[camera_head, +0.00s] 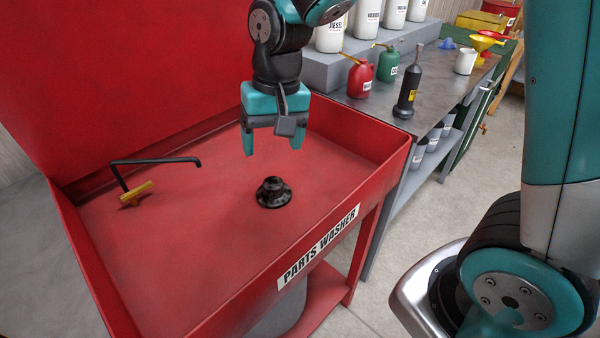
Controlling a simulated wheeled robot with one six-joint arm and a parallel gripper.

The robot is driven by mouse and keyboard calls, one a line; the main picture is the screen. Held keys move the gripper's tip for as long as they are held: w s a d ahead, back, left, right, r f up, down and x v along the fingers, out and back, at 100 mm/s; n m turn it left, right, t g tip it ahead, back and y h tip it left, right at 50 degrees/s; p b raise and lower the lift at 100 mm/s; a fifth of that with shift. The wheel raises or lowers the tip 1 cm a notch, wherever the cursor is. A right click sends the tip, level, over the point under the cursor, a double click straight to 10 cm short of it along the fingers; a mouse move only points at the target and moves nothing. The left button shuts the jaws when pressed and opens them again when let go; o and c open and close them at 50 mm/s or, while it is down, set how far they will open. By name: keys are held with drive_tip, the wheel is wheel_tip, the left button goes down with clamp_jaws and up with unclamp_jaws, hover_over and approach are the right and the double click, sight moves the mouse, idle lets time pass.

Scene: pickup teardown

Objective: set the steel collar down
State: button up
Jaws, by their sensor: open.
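A dark, almost black flanged collar (273,193) sits upright on the floor of the red parts washer basin (170,240), near its front right part. It looks black rather than bright steel. My gripper (272,150) hangs above the collar, pointing down, with its teal fingers apart and nothing between them. A clear gap shows between the fingertips and the collar.
A black bent spout with a yellow base (135,193) stands at the basin's left. The front wall with its "PARTS WASHER" label (318,247) rises close to the collar. A bench (440,90) with cans and a dark bottle (409,90) stands at right.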

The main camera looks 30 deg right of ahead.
drive_tip(key=s+a+r+n+y, duration=0.1)
drive_tip(key=s+n, duration=0.3)
drive_tip(key=s, duration=0.5)
drive_tip(key=s+a+r+n+y, duration=0.1)
drive_tip(key=s+r+n, duration=0.3)
drive_tip(key=s, duration=0.4)
drive_tip(key=shift+s+a+r+n+y, duration=0.15)
drive_tip(key=shift+s+a+n+y, duration=0.15)
drive_tip(key=shift+s+y, duration=0.1)
drive_tip(key=shift+w, duration=0.1)
drive_tip(key=shift+c, duration=0.4)
